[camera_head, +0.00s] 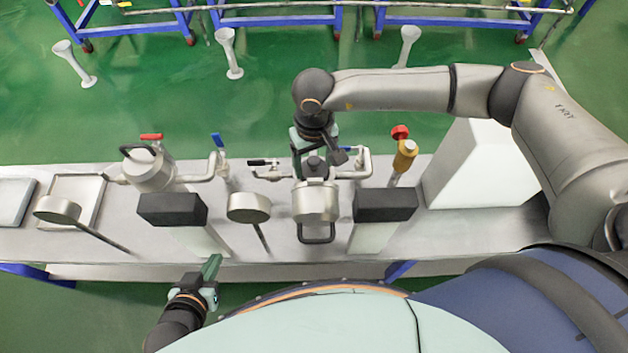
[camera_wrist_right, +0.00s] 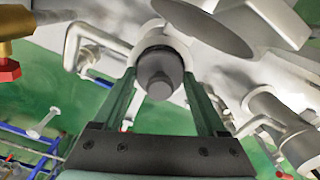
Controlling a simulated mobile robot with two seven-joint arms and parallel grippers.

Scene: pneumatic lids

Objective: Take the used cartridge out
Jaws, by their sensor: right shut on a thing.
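The used cartridge (camera_wrist_right: 160,65) is a dark grey cylinder with a round knob, seen end-on in the right wrist view inside a pale rim. In the head view its dark top (camera_head: 315,165) shows at the middle metal housing (camera_head: 316,202). My right gripper (camera_head: 314,150) reaches down over this housing from behind. Its two green fingers (camera_wrist_right: 162,88) stand on either side of the cartridge and are shut on it. How deep the cartridge sits is hard to tell. My left gripper (camera_head: 211,268) hangs before the bench's front edge, away from the housing; its finger gap is not clear.
A second housing (camera_head: 150,172) with a black handle stands at left on the bench (camera_head: 285,250). Pipes with a blue valve handle (camera_head: 217,139), a red-yellow valve (camera_head: 403,150), black blocks (camera_head: 172,208) (camera_head: 385,204) and a white box (camera_head: 480,170) stand close around. A shallow tray (camera_head: 72,188) lies far left.

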